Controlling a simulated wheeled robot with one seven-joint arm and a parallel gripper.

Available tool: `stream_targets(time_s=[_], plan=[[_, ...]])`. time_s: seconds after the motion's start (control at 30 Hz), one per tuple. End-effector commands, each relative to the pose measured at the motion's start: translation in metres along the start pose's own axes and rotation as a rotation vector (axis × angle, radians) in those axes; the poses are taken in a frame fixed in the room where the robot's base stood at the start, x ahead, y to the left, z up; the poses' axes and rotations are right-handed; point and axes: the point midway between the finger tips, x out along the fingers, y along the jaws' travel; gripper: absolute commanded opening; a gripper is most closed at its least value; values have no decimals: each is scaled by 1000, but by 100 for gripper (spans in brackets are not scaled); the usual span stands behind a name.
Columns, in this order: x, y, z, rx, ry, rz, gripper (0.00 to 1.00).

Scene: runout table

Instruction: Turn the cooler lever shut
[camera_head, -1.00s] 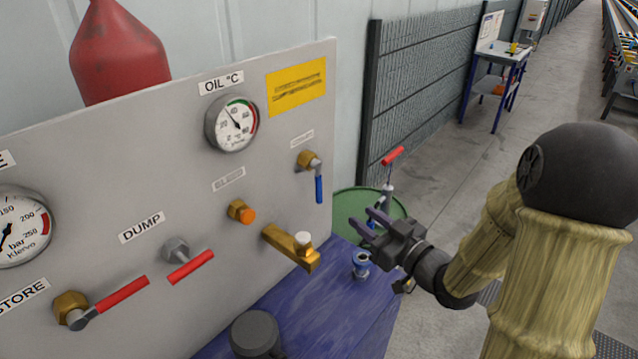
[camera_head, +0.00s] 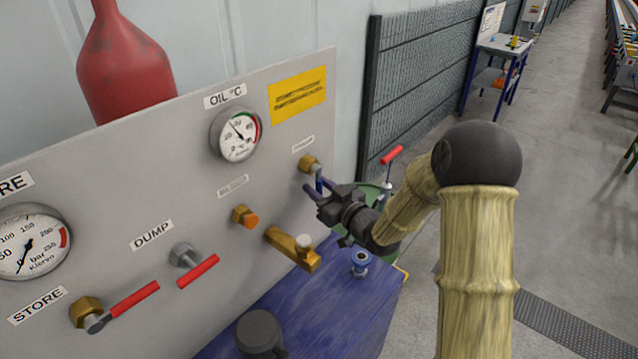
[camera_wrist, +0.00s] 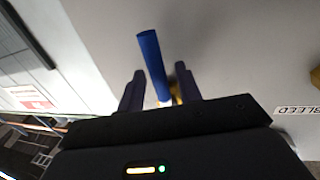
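The cooler lever is a blue handle (camera_head: 319,181) on a brass valve (camera_head: 309,163) at the panel's upper right, hanging downward under a small label too blurred to read. My gripper (camera_head: 315,188) is at the lever in the head view, its dark fingers partly covering the handle. In the wrist view the blue lever (camera_wrist: 152,62) shows between the two fingers of my gripper (camera_wrist: 159,88), with gaps visible to either side. The fingers are open. Whether either finger touches the lever cannot be told.
A red-handled valve (camera_head: 391,155) stands behind my wrist. The blue bench top (camera_head: 310,310) lies below.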

Motion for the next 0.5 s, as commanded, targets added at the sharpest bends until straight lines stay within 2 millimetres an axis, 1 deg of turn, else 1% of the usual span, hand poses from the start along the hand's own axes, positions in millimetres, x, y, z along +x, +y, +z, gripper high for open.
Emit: stream_targets(time_s=[0.1,0.3,0.33,0.4,0.5], plan=[[4,0,0,-1,1,-1,35],[4,0,0,-1,1,-1,35],[4,0,0,0,1,-1,31],[4,0,0,0,1,-1,17],[4,0,0,0,1,-1,0]])
